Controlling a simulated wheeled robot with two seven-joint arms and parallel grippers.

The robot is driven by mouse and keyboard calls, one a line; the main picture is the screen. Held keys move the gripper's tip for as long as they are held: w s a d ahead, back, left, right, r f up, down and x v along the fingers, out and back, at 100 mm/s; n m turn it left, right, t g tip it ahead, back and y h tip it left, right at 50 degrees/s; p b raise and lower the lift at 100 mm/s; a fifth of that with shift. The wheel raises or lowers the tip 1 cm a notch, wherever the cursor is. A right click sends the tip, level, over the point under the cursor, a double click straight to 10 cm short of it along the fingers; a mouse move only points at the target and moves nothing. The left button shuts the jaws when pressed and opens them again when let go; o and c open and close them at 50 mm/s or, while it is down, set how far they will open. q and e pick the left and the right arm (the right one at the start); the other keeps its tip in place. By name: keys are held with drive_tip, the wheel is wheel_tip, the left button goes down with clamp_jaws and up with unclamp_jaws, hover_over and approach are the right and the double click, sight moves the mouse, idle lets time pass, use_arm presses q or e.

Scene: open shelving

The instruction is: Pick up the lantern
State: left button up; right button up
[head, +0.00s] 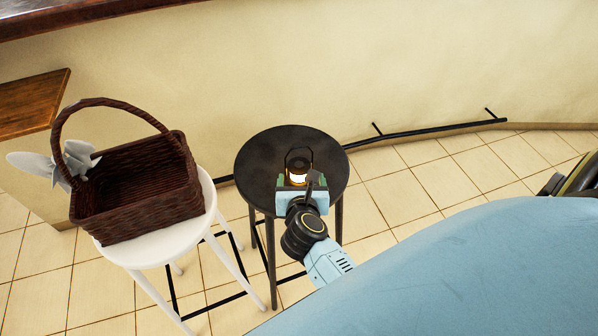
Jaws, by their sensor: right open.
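The lantern (299,165) is small and black with a glowing yellow light and a thin handle on top. It stands upright on a round black stool (262,165). My right gripper (300,184) reaches in from the lower right, over the near side of the stool. Its greenish fingers are open, one to each side of the lantern's lower front as seen here. I cannot tell whether they touch it. The gripper body hides the lantern's base. My left gripper is not in view.
A white stool (150,248) stands left of the black stool, with a dark brown wicker basket (140,190) and a white bow on it. A black rail (430,131) runs low along the cream wall (400,60). Tiled floor (470,170) is clear to the right.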

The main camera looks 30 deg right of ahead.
sight(299, 169)
drive_tip(key=shift+a+b+x, duration=0.1)
drive_tip(key=shift+b+x, duration=0.1)
drive_tip(key=shift+x, duration=1.35)
drive_tip(key=shift+a+b+x, duration=0.15)
drive_tip(key=shift+x, duration=1.45)
drive_tip(key=shift+w, duration=0.15)
drive_tip(key=shift+c, duration=0.2)
drive_tip(key=c, duration=1.2)
